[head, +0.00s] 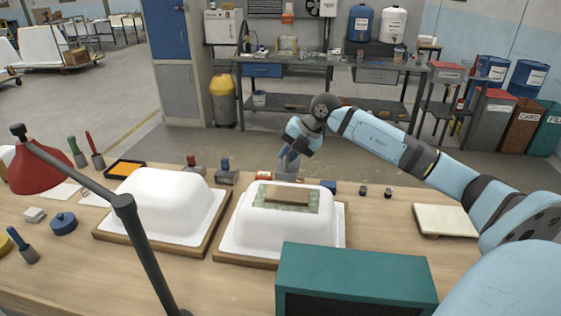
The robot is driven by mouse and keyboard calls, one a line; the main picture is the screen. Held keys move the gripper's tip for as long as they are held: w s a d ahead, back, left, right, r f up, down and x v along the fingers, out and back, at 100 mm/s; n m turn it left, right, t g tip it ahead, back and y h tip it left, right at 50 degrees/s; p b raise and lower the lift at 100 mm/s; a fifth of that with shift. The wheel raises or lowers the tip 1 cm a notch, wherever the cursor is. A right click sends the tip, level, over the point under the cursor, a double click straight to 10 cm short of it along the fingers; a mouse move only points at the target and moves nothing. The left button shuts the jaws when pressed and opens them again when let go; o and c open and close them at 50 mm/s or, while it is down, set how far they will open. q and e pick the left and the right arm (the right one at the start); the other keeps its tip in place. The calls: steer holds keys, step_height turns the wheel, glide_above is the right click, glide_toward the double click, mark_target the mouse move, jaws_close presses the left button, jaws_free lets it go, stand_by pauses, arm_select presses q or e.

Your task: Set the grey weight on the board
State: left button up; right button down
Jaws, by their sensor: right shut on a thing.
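A brown board (287,195) lies on a green mesh patch (268,207) on top of the right white tub shell (282,233). My right gripper (289,165) is just behind the board, pointing down. It is shut on the grey weight (288,178), which shows small below the fingers at the far edge of the shell. I cannot tell how high the weight is above the table. My left gripper is not in view.
A second white shell (163,203) stands to the left. A red lamp (42,170) with a dark arm crosses the left front. A teal box (355,277) stands at the front. Red-topped (193,165) and blue-topped (226,171) items stand behind the shells. A pale slab (444,220) lies right.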

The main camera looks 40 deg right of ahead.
mark_target(293, 166)
steer(key=shift+f+b, duration=1.8)
steer(key=shift+f, duration=0.75)
steer(key=shift+f+b, duration=0.4)
steer(key=shift+f, duration=0.2)
steer(key=shift+f, duration=0.1)
steer(key=shift+f, duration=0.2)
